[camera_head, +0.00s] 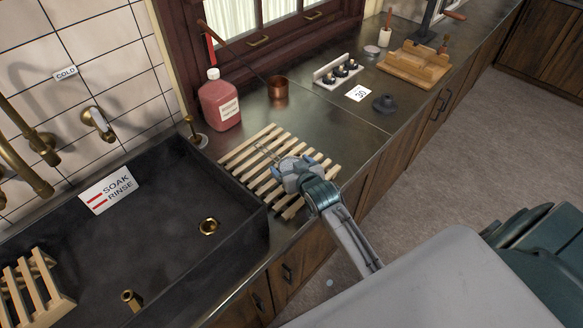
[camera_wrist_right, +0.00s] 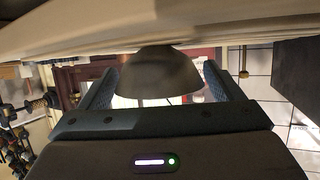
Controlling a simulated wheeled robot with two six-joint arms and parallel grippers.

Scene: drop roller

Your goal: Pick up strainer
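My right gripper (camera_head: 289,163) is low over the wooden slatted rack (camera_head: 240,152) on the counter. In the right wrist view its two fingers (camera_wrist_right: 160,88) stand wide apart. A grey, rounded cone-shaped thing (camera_wrist_right: 160,72) shows between them, possibly the strainer. I cannot tell whether the fingers touch it. In the head view the gripper and wrist hide most of what is between the fingers. Thin wire lines (camera_head: 265,152) show just beyond the fingertips. My left gripper is not in view.
The dark sink (camera_head: 165,235) lies left of the rack. A red bottle (camera_head: 219,100) and a copper pot (camera_head: 278,88) stand behind it. A dark round piece (camera_head: 384,103) and a "30" card (camera_head: 358,94) lie to the right. Counter between is clear.

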